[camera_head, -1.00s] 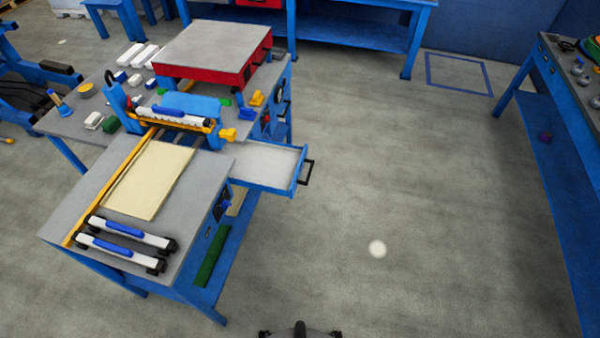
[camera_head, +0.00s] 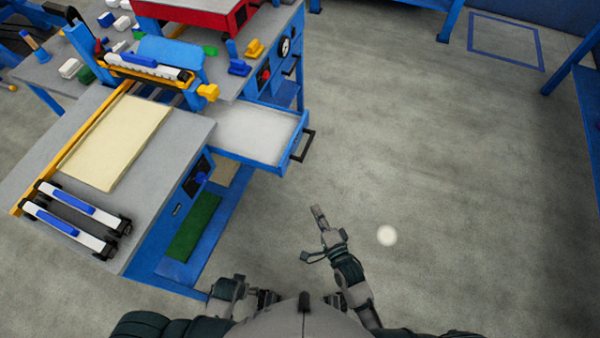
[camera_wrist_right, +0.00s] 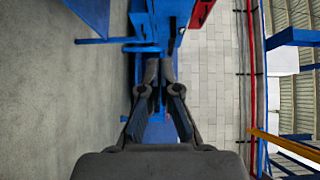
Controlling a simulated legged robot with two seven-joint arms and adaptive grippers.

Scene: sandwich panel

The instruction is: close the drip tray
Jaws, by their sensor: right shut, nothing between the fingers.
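The drip tray (camera_head: 255,132) is a flat grey tray with blue walls. It is pulled out to the right from under the machine. Its black handle (camera_head: 302,146) is on the blue front wall. My right gripper (camera_head: 317,212) is shut and empty, below the handle in the head view and apart from it. In the right wrist view, its dark fingers (camera_wrist_right: 159,75) show with blue structure beyond them. A dark bar-like part, possibly the handle, crosses near the fingertips there. I make out no left gripper fingers.
The machine's grey table (camera_head: 150,190) stands left of the tray, carrying a cream panel (camera_head: 115,140) and two white-and-blue bars. A green piece (camera_head: 195,225) lies on its lower shelf. The floor (camera_head: 450,170) right of the tray is clear.

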